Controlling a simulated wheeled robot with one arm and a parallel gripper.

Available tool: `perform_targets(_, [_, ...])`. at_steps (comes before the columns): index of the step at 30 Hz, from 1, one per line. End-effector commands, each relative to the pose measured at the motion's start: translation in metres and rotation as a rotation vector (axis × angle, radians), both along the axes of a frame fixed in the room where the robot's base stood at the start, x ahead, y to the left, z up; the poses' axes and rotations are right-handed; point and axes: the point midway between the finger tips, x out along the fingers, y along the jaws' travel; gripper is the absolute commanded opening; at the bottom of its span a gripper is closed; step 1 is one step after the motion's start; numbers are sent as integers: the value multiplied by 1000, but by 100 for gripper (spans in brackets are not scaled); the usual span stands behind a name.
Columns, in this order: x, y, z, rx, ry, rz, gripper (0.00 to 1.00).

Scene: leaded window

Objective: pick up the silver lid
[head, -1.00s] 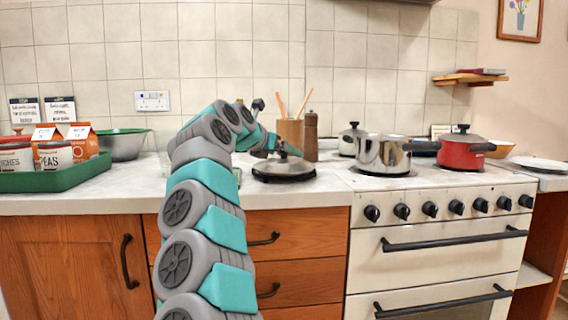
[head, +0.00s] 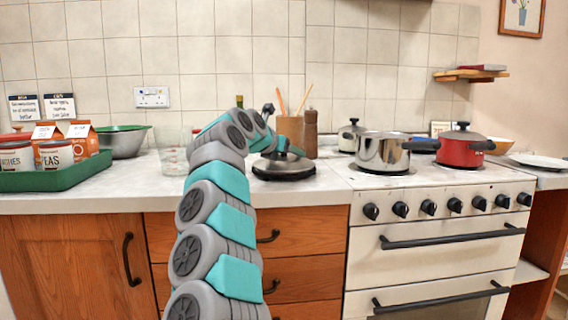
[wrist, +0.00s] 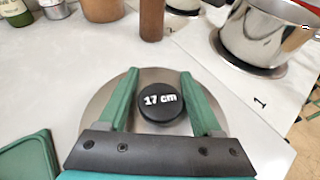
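The silver lid (head: 284,170) lies on the pale counter, left of the stove. In the wrist view it is a round metal disc (wrist: 152,79) with a black knob (wrist: 160,102) marked "17 cm". My gripper (wrist: 160,76) is over the lid with its two green fingers apart, one on each side of the knob. A gap shows between the knob and each finger, so nothing is gripped. In the head view my gripper (head: 283,150) is pointing down at the lid and hides part of its top.
A wooden utensil pot (head: 289,131) and a brown pepper mill (head: 311,134) stand close behind the lid. A steel pot (head: 383,153) and a red pot (head: 460,150) are on the stove to the right. A green tray (head: 60,179) with cartons and cans is at the left.

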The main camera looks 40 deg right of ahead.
Motion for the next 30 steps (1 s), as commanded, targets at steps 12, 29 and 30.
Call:
perform_targets(12, [0,0,-4,6,4,-1,7])
perform_targets(29, [0,-1,-4,8,6,-2,0])
perform_targets(30, [0,-1,-3,9,5,-2,0])
